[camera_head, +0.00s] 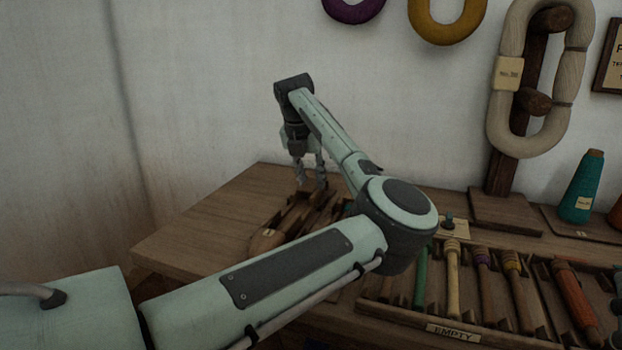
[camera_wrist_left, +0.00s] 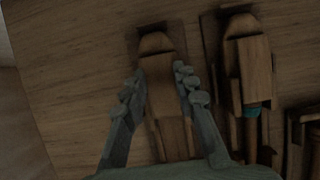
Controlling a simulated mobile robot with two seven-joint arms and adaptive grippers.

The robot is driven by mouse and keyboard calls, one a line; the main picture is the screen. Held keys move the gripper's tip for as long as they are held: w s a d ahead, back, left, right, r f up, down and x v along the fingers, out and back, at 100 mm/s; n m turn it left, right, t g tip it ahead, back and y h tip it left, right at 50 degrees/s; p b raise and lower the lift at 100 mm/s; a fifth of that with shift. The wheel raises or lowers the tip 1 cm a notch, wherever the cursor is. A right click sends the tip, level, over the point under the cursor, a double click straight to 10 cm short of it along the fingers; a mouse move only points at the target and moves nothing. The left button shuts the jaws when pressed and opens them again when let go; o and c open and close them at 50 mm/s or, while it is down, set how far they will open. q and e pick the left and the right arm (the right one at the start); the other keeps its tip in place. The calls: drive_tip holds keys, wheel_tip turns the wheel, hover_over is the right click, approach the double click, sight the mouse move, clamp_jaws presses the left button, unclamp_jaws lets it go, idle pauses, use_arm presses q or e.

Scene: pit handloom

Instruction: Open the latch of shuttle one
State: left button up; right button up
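Several dark wooden shuttles (camera_head: 300,212) lie side by side on the table, partly hidden behind my left arm. The nearest one (camera_head: 268,238) bears a small pale tag whose mark is too small to read surely. My left gripper (camera_head: 310,181) points down over their far ends. In the left wrist view its open fingers (camera_wrist_left: 158,84) stand on either side of one wooden shuttle (camera_wrist_left: 165,95); I cannot tell whether they touch it. Another shuttle (camera_wrist_left: 248,70), with a teal part in it, lies to its right. I cannot make out a latch. My right gripper is not in view.
A compartmented tray (camera_head: 487,338) labelled EMPTY holds several coloured bobbins at the right. A teal thread cone (camera_head: 582,188) and a post with a pale yarn hank (camera_head: 507,120) stand behind it. The table's left end (camera_head: 205,225) is bare.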

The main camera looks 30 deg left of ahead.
use_arm(q)
clamp_jaws()
